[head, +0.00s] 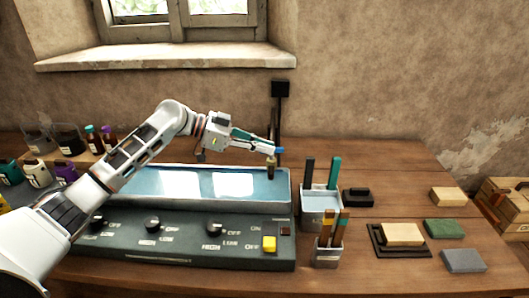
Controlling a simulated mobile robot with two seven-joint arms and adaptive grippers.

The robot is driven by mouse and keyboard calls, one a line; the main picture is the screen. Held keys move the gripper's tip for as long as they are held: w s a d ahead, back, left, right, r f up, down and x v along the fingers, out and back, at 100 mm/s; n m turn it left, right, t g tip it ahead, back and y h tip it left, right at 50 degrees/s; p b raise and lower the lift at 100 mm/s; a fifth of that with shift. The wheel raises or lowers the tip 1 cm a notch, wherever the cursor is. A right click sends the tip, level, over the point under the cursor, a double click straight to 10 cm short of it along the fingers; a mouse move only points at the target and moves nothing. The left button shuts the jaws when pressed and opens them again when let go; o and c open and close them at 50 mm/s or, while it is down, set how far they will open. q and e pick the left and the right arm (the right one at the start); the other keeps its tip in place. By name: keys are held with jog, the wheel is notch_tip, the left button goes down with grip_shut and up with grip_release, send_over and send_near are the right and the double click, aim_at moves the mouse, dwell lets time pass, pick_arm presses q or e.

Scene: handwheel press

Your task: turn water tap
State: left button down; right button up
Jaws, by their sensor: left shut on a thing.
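The water tap (277,112) is a thin dark upright pipe with a black block on top, at the back right corner of a water-filled basin (150,196). A short brass-coloured spout part (270,169) hangs low over the basin. My left gripper (275,151) reaches in from the left above the basin. Its fingers are shut on the tap, just above the spout part. The fingertips hide part of the tap, so the exact grip is hard to see. My right gripper is not in view.
A control panel with knobs and a yellow switch (269,244) fronts the basin. To the right stand a water container (320,208) with tools and a brush cup (328,256). Several blocks, including a green one (444,229), lie further right. Bottles (66,140) stand at left.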

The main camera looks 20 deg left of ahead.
pick_arm(q)
jog(key=shift+w+m+g+b, duration=0.15)
jog(key=shift+m+g+b, duration=0.2)
jog(key=shift+m+g, duration=0.45)
jog(key=c, duration=2.2)
grip_release()
jog(key=shift+o, duration=0.2)
jog(key=v, duration=1.2)
jog(key=shift+a+f, duration=0.15)
jog(key=shift+w+f, duration=0.1)
